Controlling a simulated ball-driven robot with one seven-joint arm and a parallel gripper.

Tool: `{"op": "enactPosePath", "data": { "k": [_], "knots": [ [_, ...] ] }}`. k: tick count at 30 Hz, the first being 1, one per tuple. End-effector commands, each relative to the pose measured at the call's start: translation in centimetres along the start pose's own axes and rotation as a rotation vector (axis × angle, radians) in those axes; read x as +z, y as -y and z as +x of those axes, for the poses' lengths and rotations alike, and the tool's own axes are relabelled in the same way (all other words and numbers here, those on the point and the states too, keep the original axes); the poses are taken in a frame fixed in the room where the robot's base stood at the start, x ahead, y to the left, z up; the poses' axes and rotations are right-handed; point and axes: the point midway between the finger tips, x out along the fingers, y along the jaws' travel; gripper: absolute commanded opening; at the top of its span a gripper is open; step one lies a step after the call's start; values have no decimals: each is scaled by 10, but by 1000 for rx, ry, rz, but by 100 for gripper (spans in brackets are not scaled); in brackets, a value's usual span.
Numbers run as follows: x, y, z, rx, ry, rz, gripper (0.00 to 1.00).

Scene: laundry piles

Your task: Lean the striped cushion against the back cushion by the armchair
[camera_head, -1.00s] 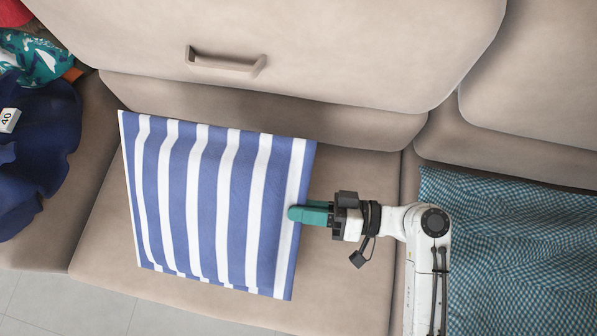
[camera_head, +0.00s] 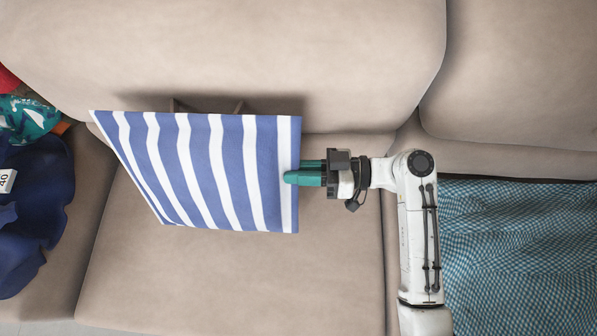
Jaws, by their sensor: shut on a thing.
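The striped cushion (camera_head: 215,175), blue and white, is tilted in front of the beige back cushion (camera_head: 330,60). Its upper edge overlaps the lower part of the back cushion and partly hides a handle there. I cannot tell whether the two touch. My gripper (camera_head: 291,172) has teal fingers and is shut on the right edge of the striped cushion, reaching in from the right. One finger shows in front and the other mostly behind the edge. The armchair named in the task cannot be made out for certain.
The beige seat (camera_head: 250,275) below the cushion is clear. A teal checked cloth (camera_head: 520,255) covers the seat at right. A dark blue garment (camera_head: 35,215) with a white tag marked 40 lies at left, with teal patterned and red cloth above it.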

Motion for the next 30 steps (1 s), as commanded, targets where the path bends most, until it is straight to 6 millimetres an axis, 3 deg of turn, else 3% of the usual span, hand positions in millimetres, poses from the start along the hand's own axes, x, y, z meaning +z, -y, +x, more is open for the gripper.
{"op": "enactPosePath", "data": {
  "k": [15, 30],
  "knots": [
    [47, -36, 3, -2, -3, 23, 0],
    [54, -57, 1, 7, -3, 67, 0]
  ]
}}
